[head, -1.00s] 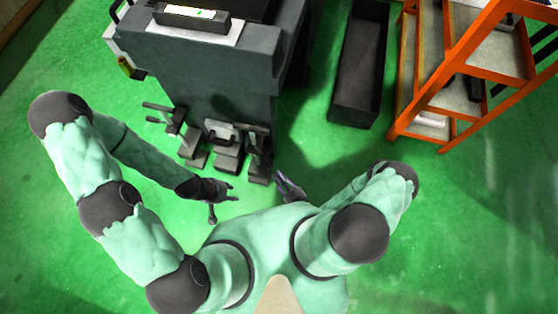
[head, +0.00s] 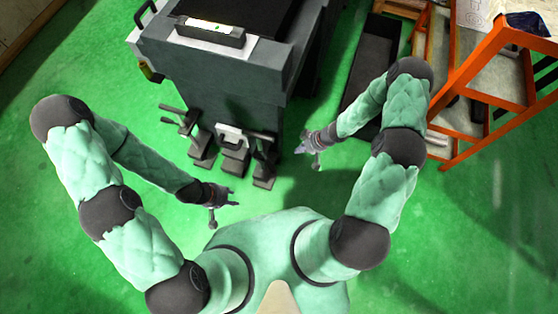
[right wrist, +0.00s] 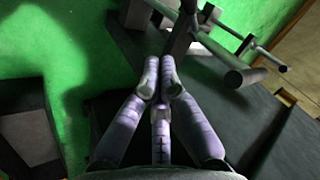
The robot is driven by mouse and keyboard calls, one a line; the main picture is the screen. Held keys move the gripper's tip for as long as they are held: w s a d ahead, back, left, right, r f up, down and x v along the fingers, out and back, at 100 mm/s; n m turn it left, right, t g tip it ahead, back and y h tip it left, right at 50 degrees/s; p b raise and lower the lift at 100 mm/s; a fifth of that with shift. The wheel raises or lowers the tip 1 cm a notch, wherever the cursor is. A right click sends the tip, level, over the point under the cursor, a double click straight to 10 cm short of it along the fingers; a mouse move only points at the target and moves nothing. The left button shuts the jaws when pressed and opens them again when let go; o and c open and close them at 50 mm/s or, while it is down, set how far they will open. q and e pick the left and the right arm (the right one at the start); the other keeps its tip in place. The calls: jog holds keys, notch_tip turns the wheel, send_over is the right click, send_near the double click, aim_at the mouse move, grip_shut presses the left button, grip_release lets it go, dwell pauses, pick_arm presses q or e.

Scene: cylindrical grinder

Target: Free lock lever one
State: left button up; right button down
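Several dark lever mechanisms with handle bars stand low at the front of the grey grinder (head: 225,85): one at the left (head: 183,120), one in the middle (head: 232,138), one at the right (head: 262,142). I cannot tell which is lock lever one. My right gripper (head: 306,153) is right of the right lever, apart from it, empty, its thumb spread from the other fingers. In the right wrist view its two upper fingertips (right wrist: 160,78) lie close together, with lever bars (right wrist: 232,72) beyond. My left gripper (head: 226,208) is open and empty, in front of the levers.
A long dark bin (head: 375,62) stands right of the grinder, partly behind my right arm. An orange shelf rack (head: 490,110) stands farther right. Green floor (head: 470,240) is clear at the lower right.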

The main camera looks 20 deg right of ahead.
aim_at(267, 161)
jog(key=s+a+r+b+x, duration=0.1)
jog(key=b+x, duration=0.5)
jog(key=x, duration=0.6)
jog(key=shift+s+a+f, duration=0.25)
jog(key=shift+s+a, duration=0.05)
jog(key=shift+a, duration=0.5)
